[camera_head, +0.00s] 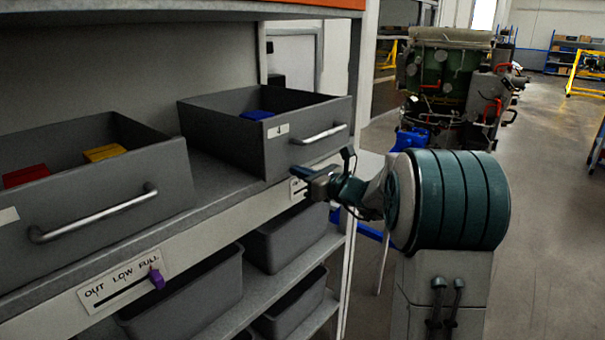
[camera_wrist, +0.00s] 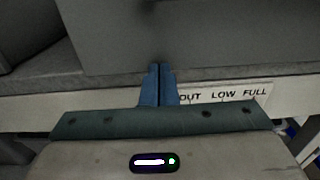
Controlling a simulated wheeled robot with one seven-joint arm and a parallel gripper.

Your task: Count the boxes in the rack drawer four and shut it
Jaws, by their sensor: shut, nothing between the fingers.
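Drawer four (camera_head: 292,148) is a dark grey drawer with a "4" label and a silver bar handle (camera_head: 319,135). It stands pulled out on the rack shelf. A blue box (camera_head: 257,115) shows inside it; the front wall hides part of its inside. My gripper (camera_head: 300,171) is shut and empty, just below the drawer's front and below the handle. In the wrist view, its blue fingers (camera_wrist: 160,68) are together in front of the shelf edge, beside an "OUT LOW FULL" label (camera_wrist: 224,95). A grey drawer face (camera_wrist: 180,35) fills the view above them.
Another open drawer (camera_head: 110,205) at left holds a red box (camera_head: 26,176) and a yellow box (camera_head: 104,153). Below it, a label strip (camera_head: 123,283) has a purple slider (camera_head: 156,279). Grey bins (camera_head: 190,302) sit on lower shelves. A green engine (camera_head: 446,72) stands behind; floor at right is open.

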